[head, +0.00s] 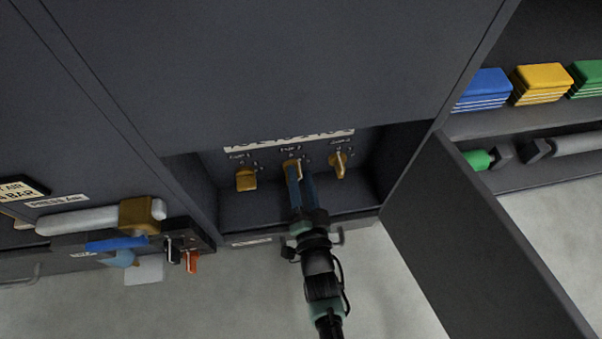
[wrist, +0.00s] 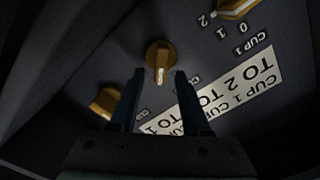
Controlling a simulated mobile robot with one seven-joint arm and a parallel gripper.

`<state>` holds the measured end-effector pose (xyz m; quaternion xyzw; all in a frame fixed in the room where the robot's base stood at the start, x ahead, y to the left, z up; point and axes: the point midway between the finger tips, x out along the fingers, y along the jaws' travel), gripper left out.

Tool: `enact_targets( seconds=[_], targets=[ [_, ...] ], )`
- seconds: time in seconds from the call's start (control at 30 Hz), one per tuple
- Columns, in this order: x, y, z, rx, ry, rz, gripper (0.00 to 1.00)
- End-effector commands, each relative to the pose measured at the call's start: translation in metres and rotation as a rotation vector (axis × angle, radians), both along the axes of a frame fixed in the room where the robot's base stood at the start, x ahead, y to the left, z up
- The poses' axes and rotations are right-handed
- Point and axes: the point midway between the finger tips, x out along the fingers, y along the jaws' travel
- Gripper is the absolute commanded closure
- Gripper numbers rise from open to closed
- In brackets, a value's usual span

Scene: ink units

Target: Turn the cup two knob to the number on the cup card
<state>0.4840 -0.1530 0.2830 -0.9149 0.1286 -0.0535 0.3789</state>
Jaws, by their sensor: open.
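Three yellow knobs sit in a dark recess. The middle one, the cup two knob (head: 291,166), also shows in the wrist view (wrist: 158,54), its white pointer line toward the bottom of that picture. My gripper (head: 299,174) is open, its two blue fingers reaching up to this knob. In the wrist view the fingertips (wrist: 160,74) lie on either side of the knob's lower part with gaps; I cannot tell how deep they reach. The white cup card (head: 240,146) runs above the knobs; in the wrist view (wrist: 235,90) it is upside down, partly readable as "CUP 1" and "TO 2", partly covered by a finger.
The cup 1 knob (head: 246,181) is on the left and another knob (head: 340,165) on the right, both close by. An open dark door (head: 480,240) stands right of the recess. A bench with a roller (head: 85,220) juts out at left.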

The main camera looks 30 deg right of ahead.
Motion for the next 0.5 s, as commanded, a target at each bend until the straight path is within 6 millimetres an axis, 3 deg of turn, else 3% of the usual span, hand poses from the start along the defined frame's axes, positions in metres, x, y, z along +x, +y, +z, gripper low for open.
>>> enact_targets(
  seconds=[0.17, 0.5],
  targets=[
    [-0.023, 0.006, 0.003, 0.001, 0.005, -0.001, 0.53],
    [-0.094, 0.026, 0.003, 0.002, 0.006, -0.001, 0.53]
  ],
)
